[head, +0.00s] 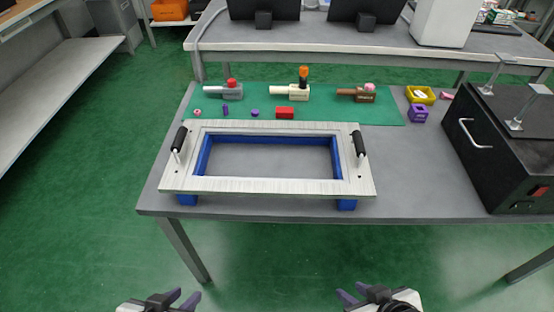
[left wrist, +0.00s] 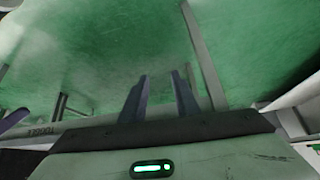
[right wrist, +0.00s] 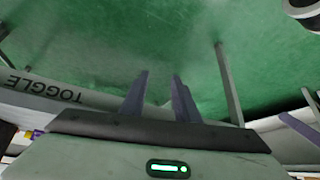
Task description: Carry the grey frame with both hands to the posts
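The light grey rectangular frame (head: 270,187) lies on the near left part of the grey table in the head view. It has a black handle at its left end (head: 180,139) and another at its right end (head: 359,142). Blue supports (head: 347,205) show under it and inside its opening. Silver posts with flat tops (head: 515,125) stand on the black box at the right. My left gripper (head: 188,294) and right gripper (head: 351,291) are at the bottom edge, in front of the table and apart from the frame. Both are open and empty, also in the left (left wrist: 160,76) and right wrist views (right wrist: 160,76).
A green mat (head: 240,105) behind the frame holds small fixtures and coloured pieces. Yellow (head: 421,95) and purple (head: 418,113) bins stand right of it. The black box (head: 500,150) fills the table's right end. Bare table (head: 420,175) lies between frame and box.

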